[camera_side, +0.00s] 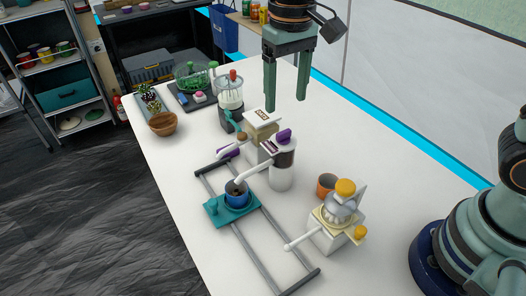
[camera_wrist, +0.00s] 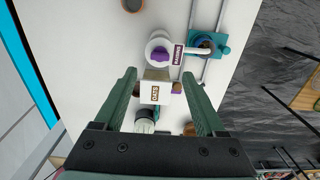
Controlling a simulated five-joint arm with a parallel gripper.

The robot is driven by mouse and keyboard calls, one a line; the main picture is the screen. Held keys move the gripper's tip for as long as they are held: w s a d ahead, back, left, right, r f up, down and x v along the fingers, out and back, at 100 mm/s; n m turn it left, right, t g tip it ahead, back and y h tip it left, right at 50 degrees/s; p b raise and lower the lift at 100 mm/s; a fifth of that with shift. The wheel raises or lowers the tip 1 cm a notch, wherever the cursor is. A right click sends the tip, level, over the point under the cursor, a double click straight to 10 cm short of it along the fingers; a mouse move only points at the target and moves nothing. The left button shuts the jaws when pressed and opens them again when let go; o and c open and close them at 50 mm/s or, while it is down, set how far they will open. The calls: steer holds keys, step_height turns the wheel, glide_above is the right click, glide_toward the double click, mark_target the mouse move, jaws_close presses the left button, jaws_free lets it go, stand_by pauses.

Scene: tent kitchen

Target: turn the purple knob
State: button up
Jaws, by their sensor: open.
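The purple knob (camera_side: 284,136) sits on top of a white dispenser (camera_side: 281,178) with a dark window and a spout reaching left. In the wrist view the purple knob (camera_wrist: 160,55) is seen from above, beyond my fingertips. My gripper (camera_side: 286,104) hangs above the table behind the dispenser, fingers pointing down, open and empty. In the wrist view its two fingers (camera_wrist: 160,73) are spread wide on either side of a box labelled OATS (camera_wrist: 155,92). The gripper is apart from the knob.
A blue cup (camera_side: 237,193) stands on a teal carriage (camera_side: 218,213) on grey rails (camera_side: 258,255) under the spout. A yellow-knobbed dispenser (camera_side: 338,215) and an orange cup (camera_side: 326,185) stand to the right. A red-topped blender-like jar (camera_side: 230,95) stands behind.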

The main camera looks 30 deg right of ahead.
step_height(320, 180, up, 4)
steer(key=r, duration=0.1)
glide_above(284, 132)
steer(key=shift+f, duration=0.25)
steer(key=c, duration=0.4)
step_height(284, 132, down, 12)
steer(key=n, duration=1.8)
steer(key=shift+f, duration=0.15)
steer(key=shift+c, duration=0.2)
jaws_close()
